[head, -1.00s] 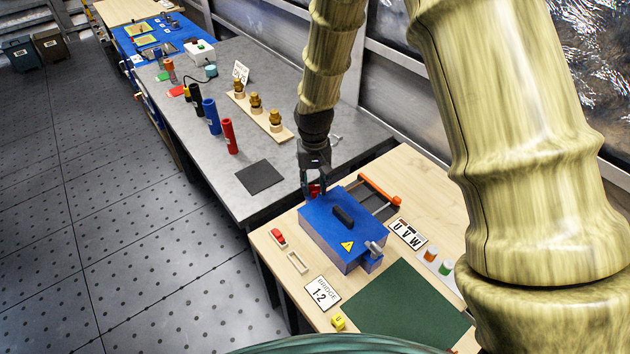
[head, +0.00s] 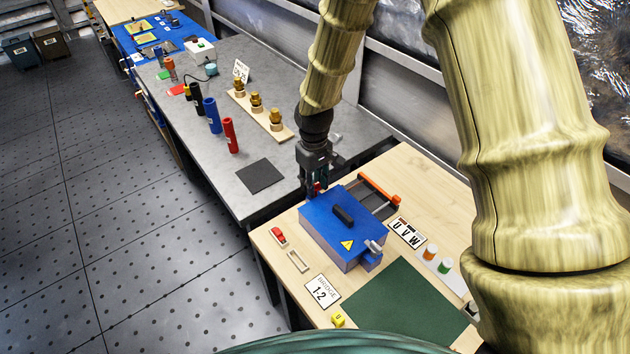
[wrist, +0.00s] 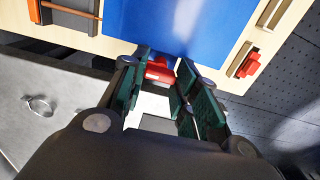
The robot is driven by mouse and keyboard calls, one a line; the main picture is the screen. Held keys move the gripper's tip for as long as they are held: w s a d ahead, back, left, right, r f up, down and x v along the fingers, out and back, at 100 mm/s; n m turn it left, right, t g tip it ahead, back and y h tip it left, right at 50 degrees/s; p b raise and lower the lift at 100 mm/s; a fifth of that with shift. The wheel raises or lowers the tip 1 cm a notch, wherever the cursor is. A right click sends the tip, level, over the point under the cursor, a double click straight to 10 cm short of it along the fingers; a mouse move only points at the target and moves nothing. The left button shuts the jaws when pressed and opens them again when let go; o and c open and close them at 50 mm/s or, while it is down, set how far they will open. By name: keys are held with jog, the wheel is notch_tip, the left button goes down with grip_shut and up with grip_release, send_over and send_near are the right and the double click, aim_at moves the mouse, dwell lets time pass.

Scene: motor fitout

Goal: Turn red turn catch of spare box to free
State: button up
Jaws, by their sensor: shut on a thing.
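The spare box is a blue box (head: 338,225) with a black handle on its lid and a yellow warning mark, standing on the light wooden table. Its red turn catch (wrist: 160,70) is on the far side in the head view, seen small there between the fingers. In the wrist view the catch is between the two green-padded fingertips at the blue box's edge. My gripper (head: 315,190) points down at that side of the box and is shut on the red catch. The fingers partly hide the catch, so its exact angle cannot be told.
An orange-ended bar (head: 380,189) lies behind the box. A red switch (head: 278,237) in a pale holder, a UVW plate (head: 407,233) and a green mat (head: 405,305) lie around it. The grey bench (head: 215,165) behind carries coloured cylinders.

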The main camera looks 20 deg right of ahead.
aim_at(315, 184)
jog(key=shift+w, duration=0.1)
jog(key=o, duration=1)
notch_tip(315, 184, up, 12)
jog(key=shift+r, duration=0.1)
dwell(0.6)
